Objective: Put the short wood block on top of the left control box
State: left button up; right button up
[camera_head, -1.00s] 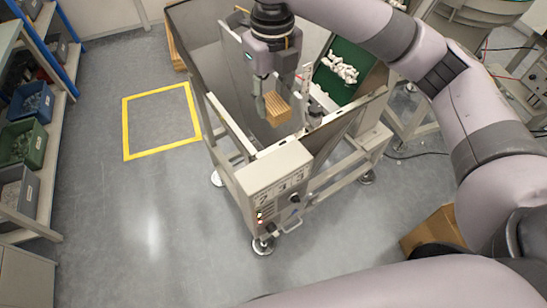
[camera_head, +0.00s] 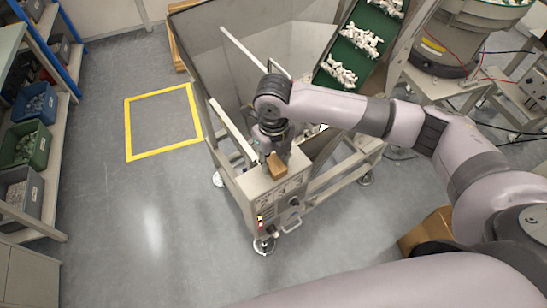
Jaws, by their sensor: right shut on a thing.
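The short wood block (camera_head: 277,166) is a light brown block over the top of the control box (camera_head: 262,186), at the hopper's front corner. My right gripper (camera_head: 272,158) is shut on the block and points down; the wrist above hides part of it. I cannot tell whether the block touches the box's top or is just above it. The box is grey, with a knob, a handle and small lights on its front. My left gripper is not in view.
The metal hopper (camera_head: 202,40) stands behind the box, with a green conveyor (camera_head: 352,45) carrying white parts. Shelves with bins (camera_head: 28,145) line the left. A yellow floor square (camera_head: 128,132) encloses clear floor. A cardboard box (camera_head: 428,230) lies at right.

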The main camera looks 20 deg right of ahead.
aim_at(273, 162)
jog(key=shift+f, duration=0.2)
jog(key=o, duration=1.1)
jog(key=shift+c, duration=0.2)
notch_tip(273, 162, up, 12)
jog(key=b, duration=0.3)
jog(key=shift+b, duration=0.3)
